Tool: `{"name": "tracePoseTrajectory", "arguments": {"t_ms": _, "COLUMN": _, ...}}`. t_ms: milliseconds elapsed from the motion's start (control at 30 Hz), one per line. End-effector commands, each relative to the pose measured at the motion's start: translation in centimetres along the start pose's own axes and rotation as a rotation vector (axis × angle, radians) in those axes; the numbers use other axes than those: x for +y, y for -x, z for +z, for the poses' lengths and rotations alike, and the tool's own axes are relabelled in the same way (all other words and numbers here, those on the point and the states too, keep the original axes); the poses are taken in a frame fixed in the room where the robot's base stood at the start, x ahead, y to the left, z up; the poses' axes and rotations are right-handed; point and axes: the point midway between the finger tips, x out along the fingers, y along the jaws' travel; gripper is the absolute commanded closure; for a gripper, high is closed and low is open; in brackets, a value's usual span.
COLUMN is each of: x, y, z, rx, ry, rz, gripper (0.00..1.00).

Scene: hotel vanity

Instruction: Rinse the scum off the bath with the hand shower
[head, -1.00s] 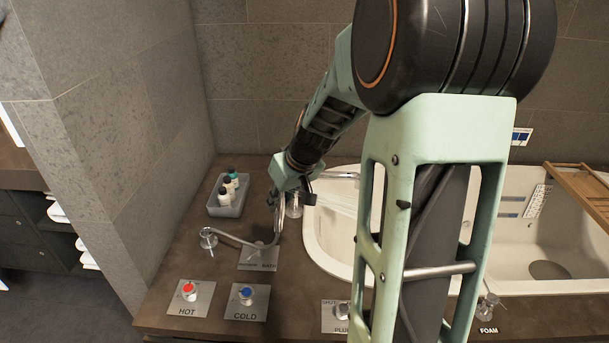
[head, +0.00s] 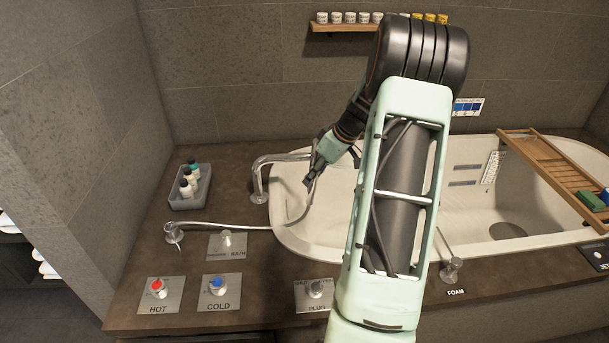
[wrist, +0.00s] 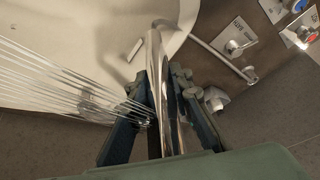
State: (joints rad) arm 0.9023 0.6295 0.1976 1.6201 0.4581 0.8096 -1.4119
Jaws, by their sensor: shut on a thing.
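The white bath (head: 290,240) is set in a brown deck. A dark oval patch (head: 507,230) shows on its inner surface at right; I cannot tell whether it is scum or a fitting. My gripper (head: 315,180) is above the bath's left end. In the wrist view, its fingers (wrist: 160,105) are shut on the chrome hand shower (wrist: 156,75). Fine water jets (wrist: 60,75) spray to the left in that view. The hose (head: 225,226) runs from the deck fitting (head: 173,233) to my gripper. My arm hides the bath's middle.
A chrome spout (head: 280,158) stands close behind my gripper. The hot knob (head: 158,288), cold knob (head: 217,286) and plug knob (head: 316,289) line the front deck. A grey bottle tray (head: 178,203) is at left. A wooden rack (head: 560,165) spans the bath's right end.

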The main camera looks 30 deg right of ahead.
Motion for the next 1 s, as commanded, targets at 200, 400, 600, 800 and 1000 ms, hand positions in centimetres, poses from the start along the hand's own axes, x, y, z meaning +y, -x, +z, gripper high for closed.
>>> {"name": "tracePoseTrajectory", "arguments": {"t_ms": 200, "x": 1.8, "y": 1.3, "z": 1.6, "rx": 0.005, "ry": 0.002, "rz": -0.005, "gripper": 1.00}}
{"name": "tracePoseTrajectory", "arguments": {"t_ms": 400, "x": 3.4, "y": 2.3, "z": 3.1, "rx": 0.008, "ry": 0.004, "rz": -0.010, "gripper": 1.00}}
{"name": "tracePoseTrajectory", "arguments": {"t_ms": 600, "x": 4.9, "y": 3.4, "z": 4.7, "rx": 0.012, "ry": 0.007, "rz": -0.015, "gripper": 1.00}}
{"name": "tracePoseTrajectory", "arguments": {"t_ms": 800, "x": 6.1, "y": 4.1, "z": 5.8, "rx": 0.014, "ry": 0.011, "rz": -0.021, "gripper": 1.00}}
{"name": "tracePoseTrajectory", "arguments": {"t_ms": 1000, "x": 6.8, "y": 4.4, "z": 6.5, "rx": 0.016, "ry": 0.013, "rz": -0.022, "gripper": 1.00}}
